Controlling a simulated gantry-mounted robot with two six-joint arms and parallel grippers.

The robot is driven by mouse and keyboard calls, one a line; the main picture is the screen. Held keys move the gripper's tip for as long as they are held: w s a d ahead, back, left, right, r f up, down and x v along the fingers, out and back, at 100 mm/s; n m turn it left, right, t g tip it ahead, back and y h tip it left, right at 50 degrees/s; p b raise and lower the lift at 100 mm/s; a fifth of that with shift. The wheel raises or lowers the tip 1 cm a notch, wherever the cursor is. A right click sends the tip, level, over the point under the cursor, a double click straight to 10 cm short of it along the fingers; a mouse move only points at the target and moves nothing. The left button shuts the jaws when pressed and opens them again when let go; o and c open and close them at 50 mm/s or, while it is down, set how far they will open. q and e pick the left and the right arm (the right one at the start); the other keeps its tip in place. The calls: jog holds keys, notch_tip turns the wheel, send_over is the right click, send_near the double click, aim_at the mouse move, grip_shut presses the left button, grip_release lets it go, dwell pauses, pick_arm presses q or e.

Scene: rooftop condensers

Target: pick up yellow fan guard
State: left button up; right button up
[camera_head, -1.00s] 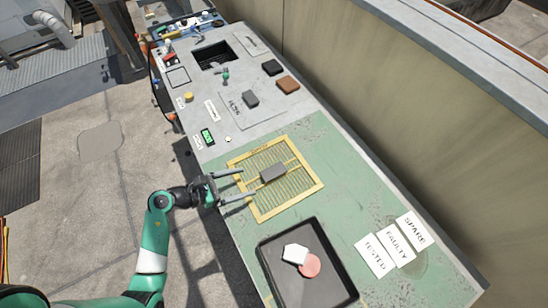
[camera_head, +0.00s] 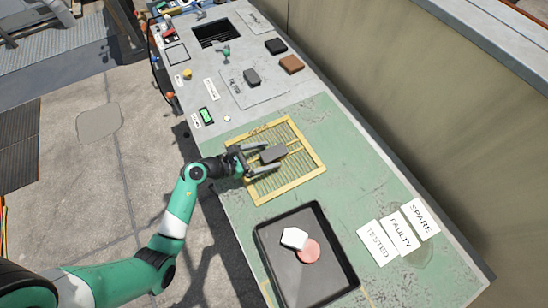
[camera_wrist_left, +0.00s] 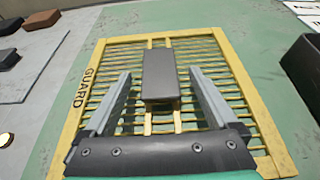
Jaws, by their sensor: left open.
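The yellow fan guard (camera_head: 301,171) is a flat slatted grille lying on the green part of the bench. A grey block (camera_head: 273,153) sits on its middle. My left gripper (camera_head: 277,157) is open over the guard, with one finger on each side of the block. In the left wrist view the guard (camera_wrist_left: 233,62) fills the centre, with "GUARD" printed on its left edge. The grey block (camera_wrist_left: 161,78) stands between the two fingers (camera_wrist_left: 160,84), with a gap on each side. My right gripper is not in view.
A black tray (camera_head: 262,236) with a white piece and a pink disc is in front of the guard. Cards marked TESTED (camera_head: 377,243), FAULTY (camera_head: 401,232) and SPARE (camera_head: 421,216) lie to the right. A wall (camera_head: 440,110) runs along the bench's far side.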

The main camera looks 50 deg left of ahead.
pick_arm(q)
jog(key=shift+x, duration=0.85)
jog(key=shift+r, duration=0.1)
grip_shut()
